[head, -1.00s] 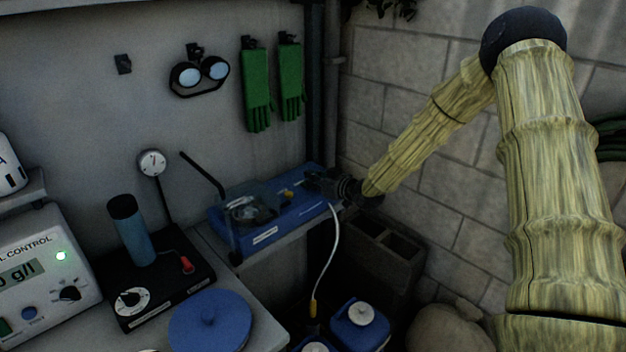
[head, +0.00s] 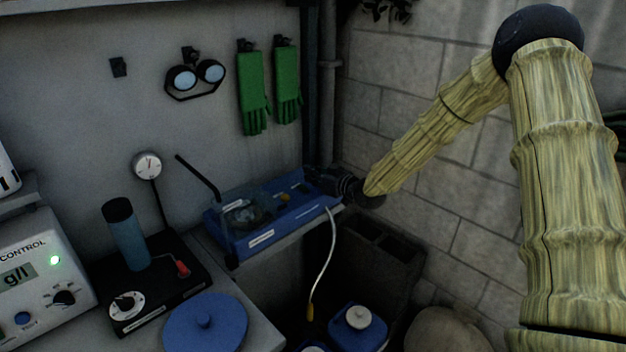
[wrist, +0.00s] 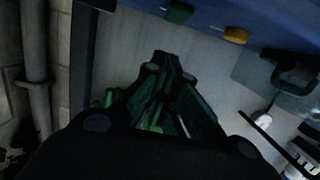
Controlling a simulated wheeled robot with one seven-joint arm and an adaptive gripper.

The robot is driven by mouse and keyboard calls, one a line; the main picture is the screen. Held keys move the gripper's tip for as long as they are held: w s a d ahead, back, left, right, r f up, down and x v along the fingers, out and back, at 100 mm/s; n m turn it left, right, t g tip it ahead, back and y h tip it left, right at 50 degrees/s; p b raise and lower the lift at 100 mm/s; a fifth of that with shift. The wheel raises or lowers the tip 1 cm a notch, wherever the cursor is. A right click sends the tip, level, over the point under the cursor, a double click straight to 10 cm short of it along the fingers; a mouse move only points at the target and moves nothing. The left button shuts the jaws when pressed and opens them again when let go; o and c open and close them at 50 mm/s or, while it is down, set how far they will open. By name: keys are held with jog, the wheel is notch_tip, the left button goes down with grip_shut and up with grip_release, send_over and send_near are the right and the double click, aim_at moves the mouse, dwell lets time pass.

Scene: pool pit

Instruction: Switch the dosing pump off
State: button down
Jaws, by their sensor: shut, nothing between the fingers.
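The dosing pump (head: 262,236) is a blue unit on the back shelf in the head view, with a clear cover and a black bar rising at its left. A yellow button (head: 283,198) shows on its top. In the wrist view the pump's blue body (wrist: 290,22) lies along the top edge, with a green button (wrist: 180,12) and the yellow button (wrist: 236,35). My gripper (wrist: 164,60) is shut and empty, its tips close to the green button but apart from it in the picture. In the head view my gripper (head: 316,178) is at the pump's right end, partly dark.
Green gloves (head: 254,92) and goggles (head: 196,78) hang on the wall behind. A pipe (head: 328,90) runs down the corner near my gripper. A control box (head: 40,270), blue bottle (head: 126,236) and blue lid (head: 205,325) stand at left. Blue canisters (head: 355,330) stand below.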

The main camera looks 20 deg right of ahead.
jog(key=f+b+v, duration=0.1)
jog(key=b+v, duration=0.2)
jog(key=v, duration=0.7)
jog(key=shift+s, duration=0.1)
dwell(0.3)
jog(key=s+a+f+m+g+h, duration=0.1)
jog(key=s+a+f+g, duration=0.15)
jog(key=s+f, duration=0.5)
jog(key=s+a+f+m+g+h, duration=0.15)
jog(key=s+a+f, duration=0.25)
jog(key=f, duration=0.7)
jog(key=s+a+f+m+g, duration=0.1)
jog(key=s+a+f+g, duration=0.3)
jog(key=f, duration=0.5)
jog(key=s+a+f+g+h, duration=0.1)
jog(key=s+f, duration=0.4)
jog(key=s, duration=0.6)
jog(key=s+a+f+m+g+h, duration=0.1)
jog(key=s+f+g, duration=0.2)
jog(key=s, duration=0.8)
jog(key=s+f+g+h, duration=0.1)
jog(key=s+f+g, duration=0.1)
jog(key=s+f, duration=0.4)
jog(key=s, duration=0.5)
jog(key=shift+s+a+f+g, duration=0.3)
jog(key=shift+a+f+g, duration=0.1)
jog(key=shift+h, duration=0.25)
